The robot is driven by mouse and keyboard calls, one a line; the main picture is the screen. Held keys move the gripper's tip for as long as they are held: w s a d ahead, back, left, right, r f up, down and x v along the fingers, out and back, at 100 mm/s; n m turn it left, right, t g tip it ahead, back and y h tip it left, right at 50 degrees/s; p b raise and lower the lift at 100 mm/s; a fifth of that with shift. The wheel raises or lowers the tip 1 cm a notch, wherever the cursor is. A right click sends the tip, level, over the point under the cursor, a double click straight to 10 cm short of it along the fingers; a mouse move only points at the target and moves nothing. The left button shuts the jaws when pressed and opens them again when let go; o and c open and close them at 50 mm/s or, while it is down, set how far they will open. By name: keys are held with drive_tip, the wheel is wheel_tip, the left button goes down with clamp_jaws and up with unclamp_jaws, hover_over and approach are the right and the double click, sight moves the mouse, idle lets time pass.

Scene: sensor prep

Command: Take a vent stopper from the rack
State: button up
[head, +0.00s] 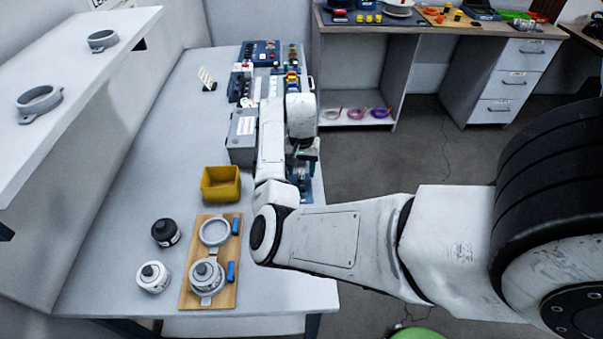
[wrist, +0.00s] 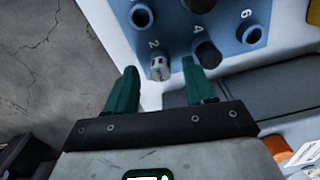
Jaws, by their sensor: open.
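In the wrist view a blue rack (wrist: 228,22) has numbered places. A small grey-white stopper (wrist: 160,69) stands at the place marked 2. A black stopper (wrist: 207,54) stands near the mark 4, and another black one (wrist: 200,4) is cut off at the top edge. My gripper (wrist: 159,76) is open, its green fingers apart on either side of the grey-white stopper in the picture; I cannot tell whether they touch it or how far above it they are. In the head view my arm largely hides the rack (head: 307,188).
On the bench stand a yellow bin (head: 221,184), a wooden board (head: 190,292) with grey ring clamps, a black-topped jar (head: 165,232) and a white jar (head: 152,277). A grey box (head: 242,135) is left of my arm. The bench's right edge is close to the rack.

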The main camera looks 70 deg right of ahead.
drive_tip(key=shift+f, duration=0.1)
clamp_jaws()
idle(0.5)
drive_tip(key=shift+r, duration=0.65)
drive_tip(key=s+a+r+p, duration=0.1)
drive_tip(key=s+a+r, duration=0.1)
drive_tip(key=s+r, duration=0.4)
drive_tip(key=s+a+r+p, duration=0.1)
drive_tip(key=s+a+r, duration=0.1)
drive_tip(key=s+r, duration=0.3)
drive_tip(key=shift+s+a+r, duration=0.4)
drive_tip(key=shift+s, duration=0.7)
